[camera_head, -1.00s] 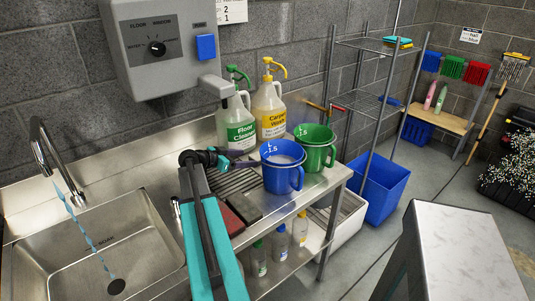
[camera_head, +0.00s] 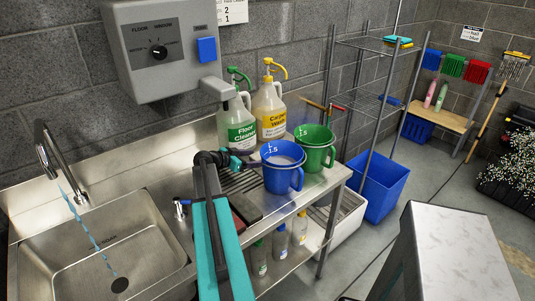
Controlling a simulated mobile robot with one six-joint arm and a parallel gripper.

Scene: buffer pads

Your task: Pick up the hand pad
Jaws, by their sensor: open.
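Two flat pads lie on the steel drainboard beside my arm: a grey pad (camera_head: 246,207) and a dark red pad (camera_head: 237,223), mostly hidden behind my arm. I cannot tell for sure which is the hand pad. My gripper (camera_head: 255,163) is open, a little beyond the pads in the picture and close to the left side of the blue jug (camera_head: 282,176). Its fingertips are small and dark, and I cannot tell if they touch the jug. No held object shows.
A green jug (camera_head: 316,157) stands behind the blue one. A green-labelled bottle (camera_head: 237,131) and a yellow-labelled bottle (camera_head: 270,115) stand at the back. The sink (camera_head: 85,250) with running water is at left. Stacked sponges (camera_head: 397,41) lie on the wire shelf.

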